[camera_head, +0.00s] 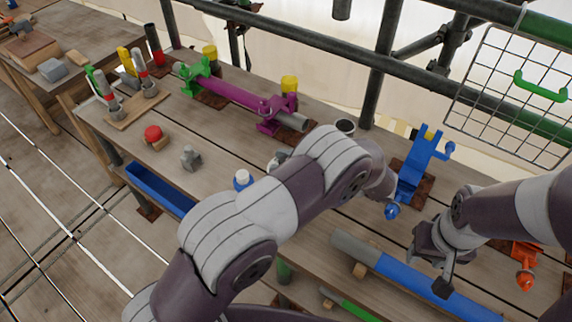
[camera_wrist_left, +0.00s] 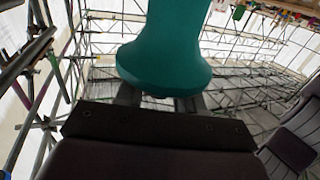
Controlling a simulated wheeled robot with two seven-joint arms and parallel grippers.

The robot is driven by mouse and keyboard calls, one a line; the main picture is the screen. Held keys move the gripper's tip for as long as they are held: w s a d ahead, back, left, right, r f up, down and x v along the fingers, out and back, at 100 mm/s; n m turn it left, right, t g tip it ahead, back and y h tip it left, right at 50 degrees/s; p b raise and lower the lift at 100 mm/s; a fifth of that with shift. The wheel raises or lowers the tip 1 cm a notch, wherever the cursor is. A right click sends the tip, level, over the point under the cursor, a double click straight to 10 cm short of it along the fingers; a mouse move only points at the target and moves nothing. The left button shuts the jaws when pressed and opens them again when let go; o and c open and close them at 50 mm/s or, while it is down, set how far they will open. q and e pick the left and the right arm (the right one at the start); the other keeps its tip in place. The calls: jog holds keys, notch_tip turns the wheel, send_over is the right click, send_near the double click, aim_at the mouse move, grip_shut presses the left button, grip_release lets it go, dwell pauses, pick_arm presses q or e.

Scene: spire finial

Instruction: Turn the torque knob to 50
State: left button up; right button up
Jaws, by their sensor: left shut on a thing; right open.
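In the left wrist view, a smooth teal, flared thing (camera_wrist_left: 163,50) fills the top middle. My left gripper (camera_wrist_left: 160,102) is shut on it; the dark finger parts show just below its wide end. I cannot tell whether the torque knob is on this thing; no dial or number is readable. In the head view my left arm reaches across the table, and its wrist hides the gripper and the teal thing. My right gripper (camera_head: 434,264) is open and empty above the blue sleeve of a grey tube (camera_head: 425,283), right of the left wrist.
A blue clamp (camera_head: 418,168) stands close right of my left wrist. A magenta-and-green pipe assembly (camera_head: 235,93) lies at the back. An orange fitting (camera_head: 524,262) is at the right. A wire basket (camera_head: 510,95) hangs at the upper right. Scaffold pipes run behind the table.

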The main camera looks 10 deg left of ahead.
pick_arm(q)
jog(key=shift+r+n+g+p, duration=0.15)
jog(key=shift+n+g+p, duration=0.7)
jog(key=shift+g, duration=0.35)
jog(key=shift+n+g+p, duration=0.45)
jog(key=shift+g+p, duration=0.15)
jog(key=shift+g, duration=0.2)
jog(key=o, duration=0.9)
